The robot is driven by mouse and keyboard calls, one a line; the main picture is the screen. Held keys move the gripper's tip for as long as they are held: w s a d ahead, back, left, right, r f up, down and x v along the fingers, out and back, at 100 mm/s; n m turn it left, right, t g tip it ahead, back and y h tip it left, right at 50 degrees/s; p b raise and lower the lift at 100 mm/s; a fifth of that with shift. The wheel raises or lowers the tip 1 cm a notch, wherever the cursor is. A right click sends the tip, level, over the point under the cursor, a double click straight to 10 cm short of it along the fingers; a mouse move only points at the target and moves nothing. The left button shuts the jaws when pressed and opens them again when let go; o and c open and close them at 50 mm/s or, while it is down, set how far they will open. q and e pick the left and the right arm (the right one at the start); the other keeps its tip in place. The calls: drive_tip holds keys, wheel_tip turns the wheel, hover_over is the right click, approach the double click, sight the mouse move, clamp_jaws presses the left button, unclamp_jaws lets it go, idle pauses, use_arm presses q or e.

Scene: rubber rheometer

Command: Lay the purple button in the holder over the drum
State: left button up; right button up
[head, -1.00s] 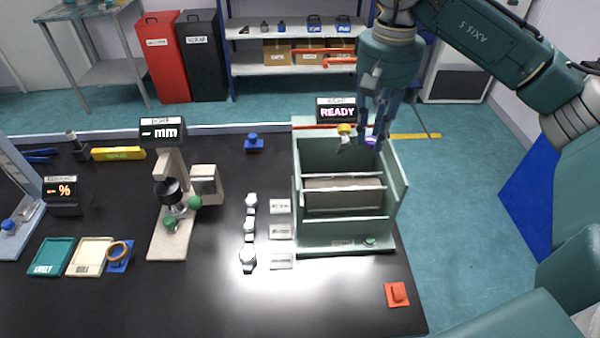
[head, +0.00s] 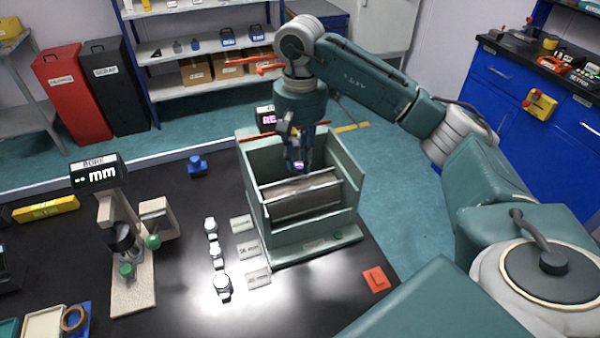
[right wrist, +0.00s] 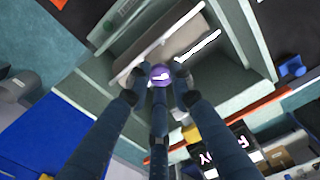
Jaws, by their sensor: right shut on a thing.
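My right gripper (head: 298,163) points down into the open green box of the machine (head: 257,213), above the back side of the drum (head: 303,197). Its fingers are shut on the purple button (head: 299,166). In the right wrist view the button (right wrist: 160,76) sits between the fingertips (right wrist: 157,88), with the drum and a pale bar just beyond it. I cannot tell whether the button touches the holder, which is not clear behind the fingers. My left gripper is not in view.
The box walls stand close around the right gripper. The display (head: 266,119) behind the box is partly hidden. Several metal pieces (head: 217,255) and white labels (head: 246,250) lie left of the box. A red piece (head: 375,279) lies at front right. A thickness gauge (head: 128,250) stands at left.

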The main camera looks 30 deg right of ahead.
sight(301, 164)
drive_tip(key=shift+f, duration=0.35)
drive_tip(key=shift+s+d+f, duration=0.1)
drive_tip(key=shift+f, duration=0.25)
wheel_tip(301, 164, down, 2)
drive_tip(key=shift+f+p, duration=0.2)
drive_tip(key=shift+p, duration=0.3)
drive_tip(key=shift+f, duration=0.5)
drive_tip(key=shift+f+b, duration=0.6)
drive_tip(key=shift+b, duration=0.05)
drive_tip(key=o, duration=0.8)
drive_tip(key=shift+s, duration=0.1)
